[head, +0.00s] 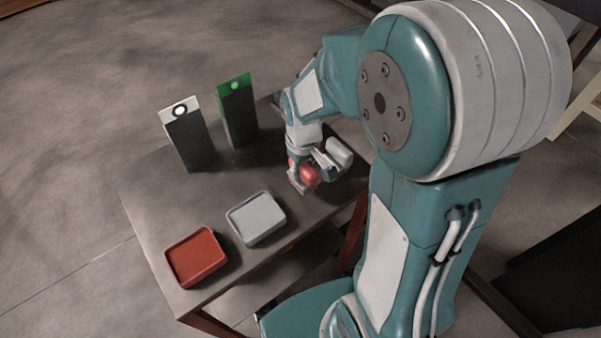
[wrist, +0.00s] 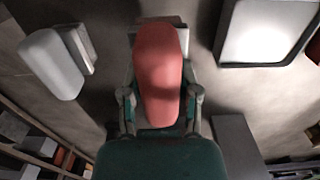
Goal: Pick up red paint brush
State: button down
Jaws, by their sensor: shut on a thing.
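The red paint brush (head: 309,174) is at the right end of the table, between the fingers of my gripper (head: 301,179). In the wrist view the red brush (wrist: 159,70) has a rounded red body with a pale flat part behind it. The gripper fingers (wrist: 160,100) close on it from both sides, and the gripper is shut on it. The brush's lower end is hidden by the gripper. I cannot tell whether the brush touches the table.
A grey-white brush (head: 339,152) lies just right of my gripper. A grey tray (head: 258,240) and a red tray (head: 197,281) sit along the table's front edge. Two dark upright blocks, one white-topped (head: 188,140) and one green-topped (head: 238,116), stand at the back.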

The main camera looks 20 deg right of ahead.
aim_at(310, 176)
jog(key=s+r, duration=0.3)
jog(key=r, duration=0.2)
jog(key=shift+s+d, duration=0.15)
jog(key=shift+s, duration=0.25)
jog(key=s+r, duration=0.3)
jog(key=s, duration=0.6)
jog(key=shift+d+r, duration=0.25)
jog(key=shift+r, duration=0.05)
jog(key=shift+w, duration=0.1)
jog(key=c, duration=1.1)
grip_release()
grip_shut()
